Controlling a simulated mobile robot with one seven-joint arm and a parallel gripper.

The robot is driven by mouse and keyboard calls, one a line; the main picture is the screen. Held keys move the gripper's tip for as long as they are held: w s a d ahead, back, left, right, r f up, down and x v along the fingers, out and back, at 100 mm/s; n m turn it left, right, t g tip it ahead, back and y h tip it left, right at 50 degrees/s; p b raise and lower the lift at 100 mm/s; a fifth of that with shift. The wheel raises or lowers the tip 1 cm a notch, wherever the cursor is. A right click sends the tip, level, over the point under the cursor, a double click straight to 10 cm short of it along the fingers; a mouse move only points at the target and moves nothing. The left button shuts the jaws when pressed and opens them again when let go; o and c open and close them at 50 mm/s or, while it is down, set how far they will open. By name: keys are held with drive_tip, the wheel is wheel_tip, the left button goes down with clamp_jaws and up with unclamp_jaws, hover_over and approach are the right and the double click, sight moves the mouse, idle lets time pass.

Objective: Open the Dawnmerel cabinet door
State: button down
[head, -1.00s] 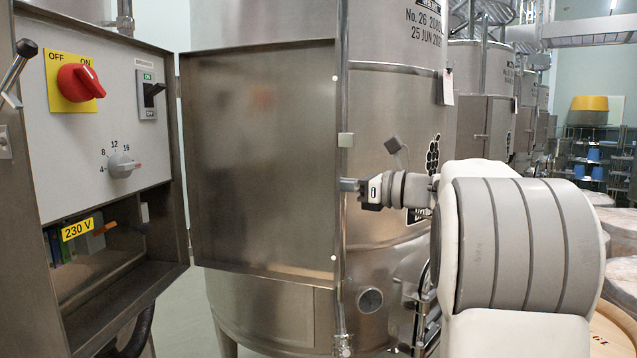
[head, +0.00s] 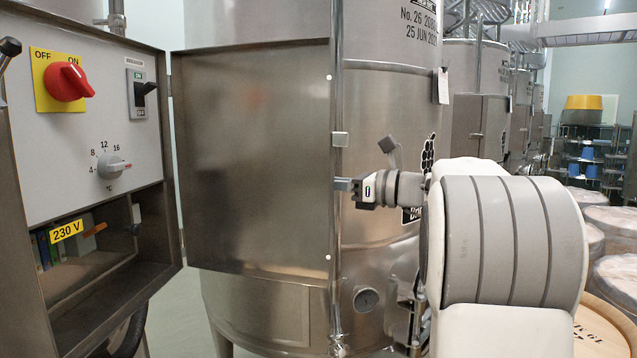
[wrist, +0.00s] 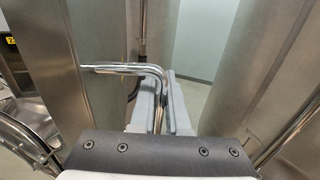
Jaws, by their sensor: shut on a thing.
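The cabinet door (head: 255,160) is a flat steel panel. It stands wide open, swung out to the right from its hinge side at the cabinet (head: 90,190). The cabinet's inside shows a red rotary switch, a dial and a 230 V label. My gripper (head: 346,185) is at the door's free right edge in the head view. In the wrist view, my gripper's grey fingers (wrist: 166,104) are shut on a bent chrome handle (wrist: 125,68). In the head view, my gripper hides most of the handle. I cannot read the name Dawnmerel anywhere.
A large steel vat (head: 385,130) stands close behind the door and my gripper. More vats (head: 480,110) recede to the right. Barrels (head: 610,310) stand at the lower right. Bare floor (head: 180,320) shows below the door.

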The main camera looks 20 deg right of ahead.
drive_tip(key=shift+a, duration=0.2)
drive_tip(key=c, duration=1.2)
unclamp_jaws()
drive_tip(key=shift+w+a, duration=0.1)
drive_tip(key=b+v, duration=0.2)
drive_tip(key=v, duration=1.5)
drive_tip(key=shift+d, duration=0.3)
